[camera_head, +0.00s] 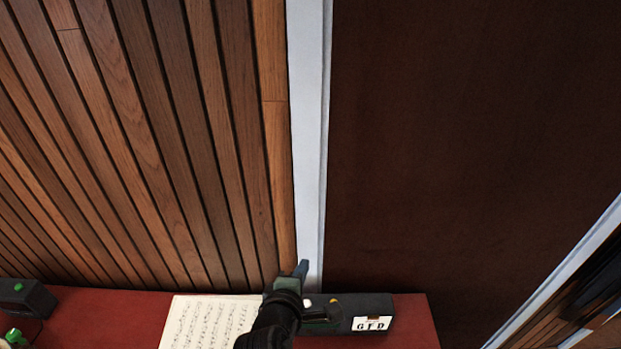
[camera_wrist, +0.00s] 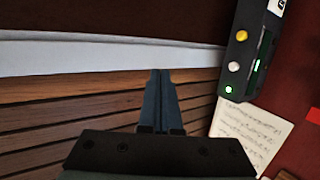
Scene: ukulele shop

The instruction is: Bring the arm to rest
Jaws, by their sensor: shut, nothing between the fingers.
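My gripper (camera_head: 302,268) is at the bottom middle of the head view, in front of the white trim and above the far part of the red surface. In the wrist view my gripper (camera_wrist: 160,72) shows its two fingers pressed together with nothing between them. The dark arm behind it enters from the bottom edge of the head view. The gripper looks apart from the objects on the surface, though the exact gap is hard to tell.
A red tabletop (camera_head: 110,312) bears sheet music (camera_head: 207,322), a dark device with a white label (camera_head: 345,312) and a dark box with a green button (camera_head: 24,297). Wood slats (camera_head: 150,130), white trim (camera_head: 308,130) and a brown panel (camera_head: 470,150) stand behind.

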